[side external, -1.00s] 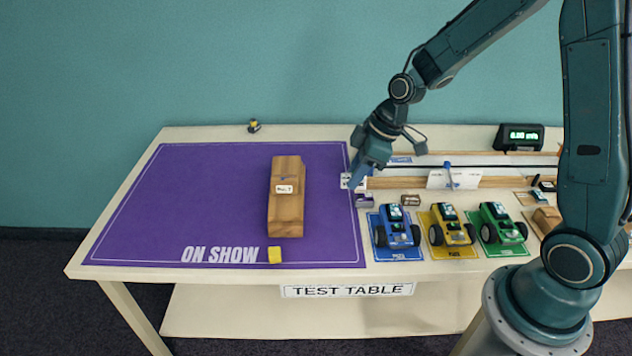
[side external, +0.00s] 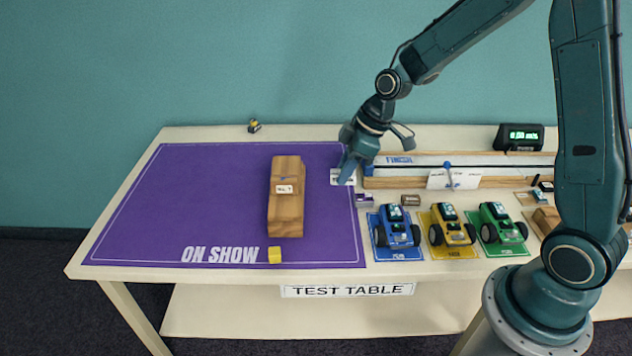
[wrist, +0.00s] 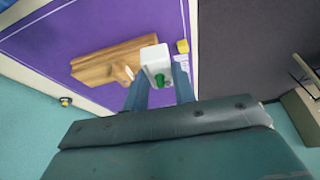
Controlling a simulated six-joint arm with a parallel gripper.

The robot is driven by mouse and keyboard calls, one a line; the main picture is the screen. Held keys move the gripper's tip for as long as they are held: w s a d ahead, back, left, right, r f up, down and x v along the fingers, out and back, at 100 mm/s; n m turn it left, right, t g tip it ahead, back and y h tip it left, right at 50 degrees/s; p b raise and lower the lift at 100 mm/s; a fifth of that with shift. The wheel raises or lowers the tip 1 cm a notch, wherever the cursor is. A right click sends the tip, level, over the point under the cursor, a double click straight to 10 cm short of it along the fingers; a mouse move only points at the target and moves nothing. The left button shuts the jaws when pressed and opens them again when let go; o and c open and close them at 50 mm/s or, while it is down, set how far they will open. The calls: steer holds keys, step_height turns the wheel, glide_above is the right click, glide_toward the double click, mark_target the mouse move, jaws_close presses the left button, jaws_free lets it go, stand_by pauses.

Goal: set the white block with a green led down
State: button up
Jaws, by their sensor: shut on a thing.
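The white block with a green LED (wrist: 155,57) is between the two fingers of my gripper (wrist: 158,85) in the wrist view, its green LED facing the camera. In the side external view my gripper (side external: 348,176) points down near the right edge of the purple ON SHOW mat (side external: 210,190). The white block (side external: 338,177) shows at the fingertips there, partly hidden by them. I cannot tell whether it touches the surface below.
A wooden block-shaped car (side external: 286,205) stands on the mat, with a small yellow cube (side external: 275,255) at its front edge. Blue (side external: 396,230), yellow (side external: 451,228) and green (side external: 502,226) cars stand to the right. A track (side external: 480,165) runs behind them. The mat's left half is clear.

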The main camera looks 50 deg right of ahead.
steer(key=w+a, duration=0.8)
steer(key=w, duration=0.4)
glide_above(226, 246)
steer(key=s+d, duration=0.1)
steer(key=shift+r+n, duration=0.1)
steer(key=shift+n, duration=0.2)
step_height(226, 246, down, 16)
steer(key=shift+r, duration=0.1)
steer(key=shift+f, duration=2.15)
steer(key=shift+f, duration=0.1)
steer(key=o, duration=1)
